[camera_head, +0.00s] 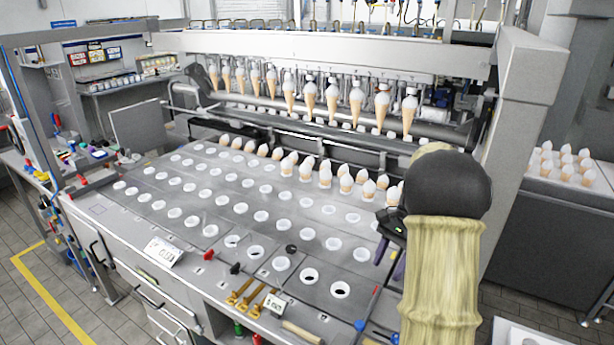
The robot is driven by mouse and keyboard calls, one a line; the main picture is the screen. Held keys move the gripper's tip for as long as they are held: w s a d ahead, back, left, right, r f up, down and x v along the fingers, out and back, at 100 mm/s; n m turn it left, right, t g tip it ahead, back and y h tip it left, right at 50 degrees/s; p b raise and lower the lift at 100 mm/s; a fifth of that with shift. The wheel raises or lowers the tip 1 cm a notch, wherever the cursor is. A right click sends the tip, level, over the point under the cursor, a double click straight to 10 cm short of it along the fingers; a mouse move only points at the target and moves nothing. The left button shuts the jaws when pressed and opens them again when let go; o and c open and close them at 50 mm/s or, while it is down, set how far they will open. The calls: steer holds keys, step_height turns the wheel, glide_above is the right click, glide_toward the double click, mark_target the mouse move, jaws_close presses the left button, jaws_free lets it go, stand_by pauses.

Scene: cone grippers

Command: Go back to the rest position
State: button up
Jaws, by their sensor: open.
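My gripper (384,252) is in the camera view at the right of the machine table, partly hidden behind my own arm. Its dark fingers point down over the right part of the table and are apart, with nothing seen between them. The grey machine table (318,212) holds rows of round white-rimmed holes. Several white-topped cones (325,175) stand in the back rows, left of and behind my gripper. My arm covers the table's right end.
A row of cones (332,100) hangs from the grippers under the overhead beam (330,50). A grey post (520,100) stands at the right. More cones (566,160) stand on a side counter. Brass-coloured tools (245,295) lie at the front edge. The front-left rows are free of cones.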

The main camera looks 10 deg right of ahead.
steer(key=s+a+f+n+t+h, duration=0.2)
steer(key=s+a+n+t+h, duration=0.2)
steer(key=s+a+n, duration=0.9)
steer(key=a, duration=0.3)
steer(key=shift+s+a+f, duration=0.2)
steer(key=shift+a+f, duration=0.1)
steer(key=shift+f, duration=0.1)
steer(key=shift+w, duration=0.1)
steer(key=shift+c, duration=0.5)
